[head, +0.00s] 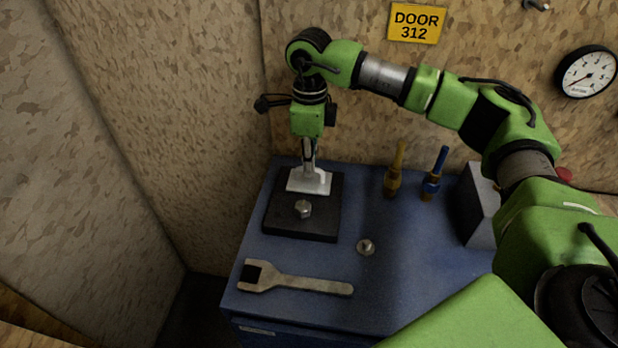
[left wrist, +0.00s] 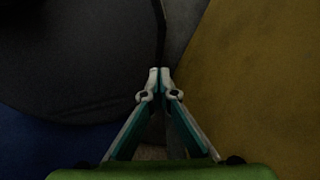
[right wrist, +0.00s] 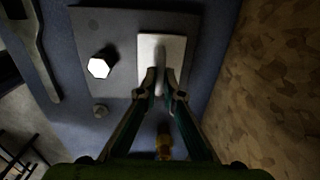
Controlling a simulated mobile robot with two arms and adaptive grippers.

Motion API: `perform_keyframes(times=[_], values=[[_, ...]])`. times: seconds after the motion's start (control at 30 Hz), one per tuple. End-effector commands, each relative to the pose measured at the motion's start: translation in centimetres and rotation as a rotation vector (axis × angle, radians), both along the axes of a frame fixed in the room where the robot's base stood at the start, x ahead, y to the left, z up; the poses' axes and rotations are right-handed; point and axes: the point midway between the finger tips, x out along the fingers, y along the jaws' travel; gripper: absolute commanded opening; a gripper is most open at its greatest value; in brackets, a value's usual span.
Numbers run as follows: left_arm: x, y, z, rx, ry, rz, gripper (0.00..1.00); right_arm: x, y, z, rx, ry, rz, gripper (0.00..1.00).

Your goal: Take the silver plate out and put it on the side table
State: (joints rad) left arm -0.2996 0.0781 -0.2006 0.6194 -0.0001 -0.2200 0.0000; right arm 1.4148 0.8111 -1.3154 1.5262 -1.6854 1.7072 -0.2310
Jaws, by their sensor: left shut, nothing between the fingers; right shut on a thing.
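The silver plate (head: 309,184) is a small pale rectangle with an upright grip. It is at the back half of a black block (head: 283,220) on a blue-topped cabinet (head: 300,318). My right gripper (head: 309,158) points down and is shut on the plate's upright grip. The plate (right wrist: 147,48) also shows at the right wrist fingertips (right wrist: 162,90). I cannot tell whether the plate touches the block or is just above it. My left gripper (left wrist: 161,72) is shut and empty, away from the plate and outside the head view. No separate side table is clearly identifiable.
A hex bolt (head: 303,209) stands on the block in front of the plate. A wrench (head: 295,282) and a round nut-like part (head: 366,247) lie nearer the front edge. Two brass fittings, yellow-topped (head: 394,175) and blue-topped (head: 433,180), stand right of the block. A wall is close behind.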

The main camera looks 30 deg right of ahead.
Motion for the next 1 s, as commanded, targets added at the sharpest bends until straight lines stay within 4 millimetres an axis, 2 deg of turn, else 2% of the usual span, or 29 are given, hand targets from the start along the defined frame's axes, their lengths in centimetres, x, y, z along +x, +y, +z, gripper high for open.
perform_keyframes(times=[1.0], values=[[0.0,0.2,2.0,0.002,0.001,0.0,0.0,0.0,0.0,3.3,0.001,-0.002,0.0,0.0]])
